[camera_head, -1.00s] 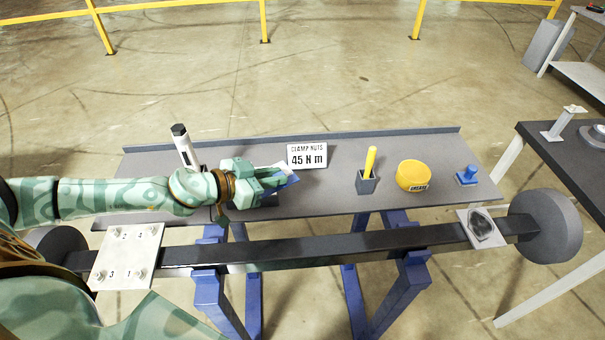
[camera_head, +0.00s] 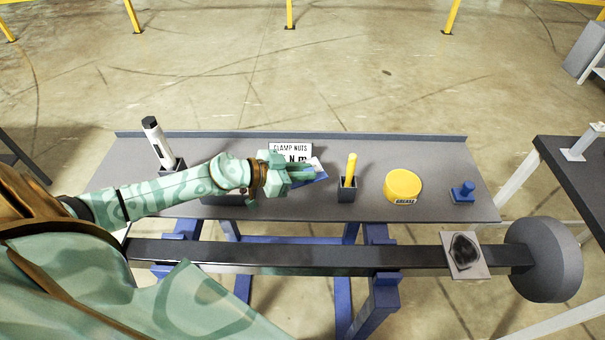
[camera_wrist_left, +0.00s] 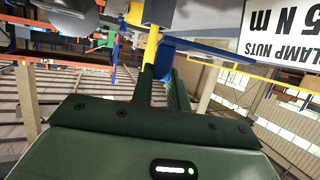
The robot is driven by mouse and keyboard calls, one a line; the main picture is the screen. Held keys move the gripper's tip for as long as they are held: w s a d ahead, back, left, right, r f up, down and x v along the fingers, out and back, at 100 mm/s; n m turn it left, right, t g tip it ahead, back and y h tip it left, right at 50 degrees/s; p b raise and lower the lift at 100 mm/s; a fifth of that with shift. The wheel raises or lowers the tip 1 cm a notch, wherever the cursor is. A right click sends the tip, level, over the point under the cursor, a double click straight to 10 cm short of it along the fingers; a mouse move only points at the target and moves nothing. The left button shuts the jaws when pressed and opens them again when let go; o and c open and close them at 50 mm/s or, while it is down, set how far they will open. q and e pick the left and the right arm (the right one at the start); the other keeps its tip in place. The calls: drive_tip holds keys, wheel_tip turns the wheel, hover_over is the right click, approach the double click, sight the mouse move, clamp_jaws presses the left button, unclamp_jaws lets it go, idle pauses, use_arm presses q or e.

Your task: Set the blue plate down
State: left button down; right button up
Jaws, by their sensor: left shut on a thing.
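My left gripper (camera_head: 304,172) is shut on the blue plate (camera_head: 318,175), just above the grey shelf in front of the sign. The plate is mostly hidden by the fingers; only a blue and pale part shows past the fingertips. In the left wrist view, a blue piece of the plate (camera_wrist_left: 167,62) shows between the dark green fingers. I cannot tell whether the plate touches the shelf. My right gripper is not in view.
The grey shelf (camera_head: 225,150) holds a "CLAMP NUTS" sign (camera_head: 290,149), a white marker (camera_head: 157,142), a yellow-handled tool (camera_head: 351,168) in a dark box, a yellow grease tub (camera_head: 403,185) and a blue stamp-like object (camera_head: 463,191). A dark beam (camera_head: 320,257) runs in front.

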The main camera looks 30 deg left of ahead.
use_arm(q)
wheel_tip(320, 180, down, 7)
drive_tip(key=b, duration=0.4)
drive_tip(key=shift+s+r, duration=0.1)
drive_tip(key=shift+r, duration=0.1)
wheel_tip(320, 180, down, 3)
drive_tip(key=b, duration=0.2)
drive_tip(key=shift+f+b, duration=0.2)
drive_tip(key=shift+b, duration=0.15)
drive_tip(key=shift+r, duration=0.15)
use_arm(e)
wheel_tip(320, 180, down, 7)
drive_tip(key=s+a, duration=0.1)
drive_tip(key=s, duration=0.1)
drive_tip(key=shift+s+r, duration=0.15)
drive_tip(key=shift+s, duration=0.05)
use_arm(q)
drive_tip(key=c, duration=1.4)
unclamp_jaws()
drive_tip(key=shift+o, duration=0.2)
